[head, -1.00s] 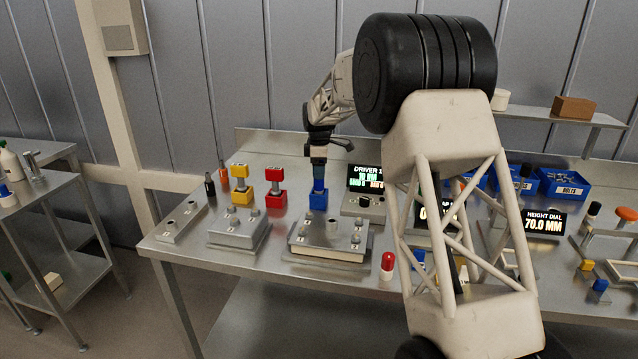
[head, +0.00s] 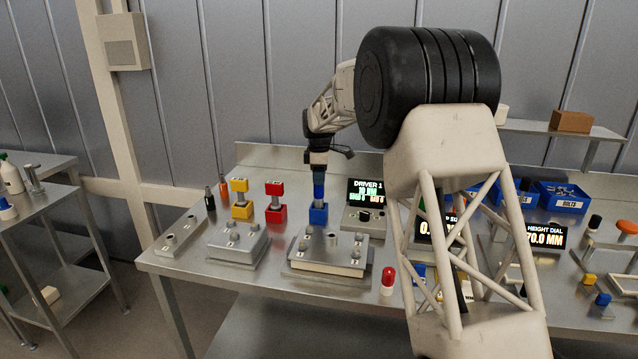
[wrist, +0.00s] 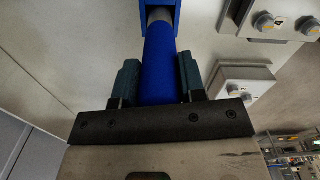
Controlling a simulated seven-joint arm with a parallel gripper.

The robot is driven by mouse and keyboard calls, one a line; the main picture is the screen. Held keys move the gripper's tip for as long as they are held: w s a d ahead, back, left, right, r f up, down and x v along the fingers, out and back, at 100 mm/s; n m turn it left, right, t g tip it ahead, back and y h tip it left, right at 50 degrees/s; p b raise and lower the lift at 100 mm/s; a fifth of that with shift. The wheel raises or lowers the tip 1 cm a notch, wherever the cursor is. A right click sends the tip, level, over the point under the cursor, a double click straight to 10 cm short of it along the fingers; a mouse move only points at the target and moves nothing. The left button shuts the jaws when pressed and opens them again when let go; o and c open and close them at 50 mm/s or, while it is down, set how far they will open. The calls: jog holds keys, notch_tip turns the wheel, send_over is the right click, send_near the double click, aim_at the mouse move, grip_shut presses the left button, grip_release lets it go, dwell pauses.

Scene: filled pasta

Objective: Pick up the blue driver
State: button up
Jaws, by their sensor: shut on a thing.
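The blue driver (head: 318,190) stands upright in the head view, its lower end at a blue block (head: 318,213) on the bench. My gripper (head: 318,170) comes down from above and is shut on its handle. In the wrist view, the blue handle (wrist: 160,70) lies between the two fingers of my gripper (wrist: 158,85). A grey metal collar (wrist: 160,14) shows past the handle, at the blue block (wrist: 172,22). I cannot tell whether the driver is seated in the block or slightly raised.
Yellow (head: 240,198) and red (head: 275,200) block-shaped pieces stand to the left. A grey fixture plate (head: 328,252) lies in front of the blue block. A driver display (head: 366,190) stands close on the right. My arm hides much of the bench's right half.

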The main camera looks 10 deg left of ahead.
notch_tip(320, 180, up, 8)
jog(key=shift+f, duration=0.25)
jog(key=shift+d, duration=0.1)
dwell(0.6)
jog(key=shift+d+r, duration=0.15)
jog(key=shift+d, duration=0.05)
jog(key=s+d+r+m, duration=0.1)
jog(key=s+d+r, duration=0.15)
jog(key=d, duration=0.65)
jog(key=s+d+r, duration=0.2)
jog(key=s+d, duration=0.1)
jog(key=d, duration=0.6)
jog(key=s+d+r+m, duration=0.1)
jog(key=s+d+r, duration=0.1)
jog(key=d, duration=0.7)
jog(key=s+d+f, duration=0.6)
jog(key=s+d, duration=0.2)
jog(key=d, duration=0.3)
jog(key=shift+s+d+f+n, duration=0.25)
jog(key=shift+s+n, duration=0.05)
jog(key=shift+s, duration=0.1)
jog(key=shift+f, duration=0.15)
